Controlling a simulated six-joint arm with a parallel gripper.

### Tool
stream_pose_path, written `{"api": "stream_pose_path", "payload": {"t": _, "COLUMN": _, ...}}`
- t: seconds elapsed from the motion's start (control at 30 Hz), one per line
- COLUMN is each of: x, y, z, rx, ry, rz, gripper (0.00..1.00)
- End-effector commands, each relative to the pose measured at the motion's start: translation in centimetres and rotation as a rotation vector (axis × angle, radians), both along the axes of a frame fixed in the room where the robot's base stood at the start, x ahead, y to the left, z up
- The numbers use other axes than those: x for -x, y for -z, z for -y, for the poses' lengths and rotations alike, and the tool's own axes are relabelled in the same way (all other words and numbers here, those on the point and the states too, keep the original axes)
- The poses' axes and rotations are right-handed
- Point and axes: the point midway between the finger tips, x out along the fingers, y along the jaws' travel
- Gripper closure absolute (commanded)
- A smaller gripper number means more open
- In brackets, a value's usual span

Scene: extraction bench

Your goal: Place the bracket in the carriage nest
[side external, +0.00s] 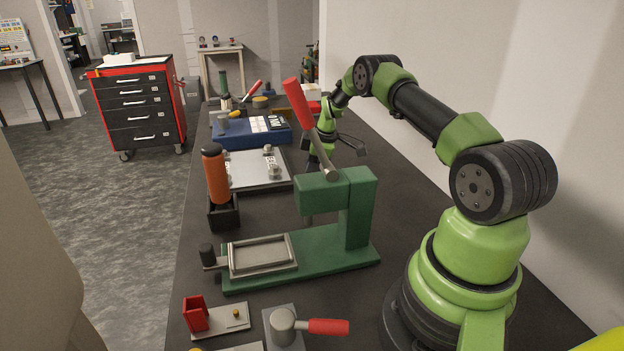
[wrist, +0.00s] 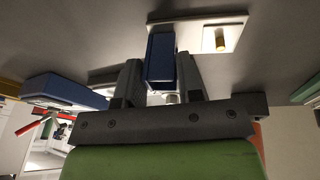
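A blue block-like part (wrist: 160,58) sits between the two fingers of my gripper (wrist: 158,72) in the wrist view; it may be the bracket. The fingers lie close along both its sides, and I cannot tell whether they grip it. Its far end overlaps the edge of a pale plate (wrist: 228,27) with a brass pin. In the side view my gripper (side external: 338,148) is behind the green press, and the blue part cannot be made out. The shallow grey framed tray (side external: 262,256) on the press base looks like the carriage nest. Nothing shows in it.
The green press (side external: 360,215) with its raised red lever (side external: 300,105) stands between the tray and my gripper. An orange-handled tool (side external: 216,175) stands in a black holder. A red upright piece (side external: 195,314) stands on a small plate in front. A blue box (side external: 235,137) lies farther back.

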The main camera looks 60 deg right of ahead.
Motion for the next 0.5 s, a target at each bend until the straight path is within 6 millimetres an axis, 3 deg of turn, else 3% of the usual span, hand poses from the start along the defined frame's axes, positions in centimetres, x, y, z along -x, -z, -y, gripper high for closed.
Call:
{"api": "stream_pose_path", "payload": {"t": 0.37, "x": 0.0, "y": 0.0, "z": 0.0, "rx": 0.0, "ry": -0.002, "rz": -0.001, "gripper": 0.99}}
{"api": "stream_pose_path", "payload": {"t": 0.5, "x": 0.0, "y": -1.5, "z": 0.0, "rx": 0.003, "ry": -0.002, "rz": 0.0, "gripper": 1.0}}
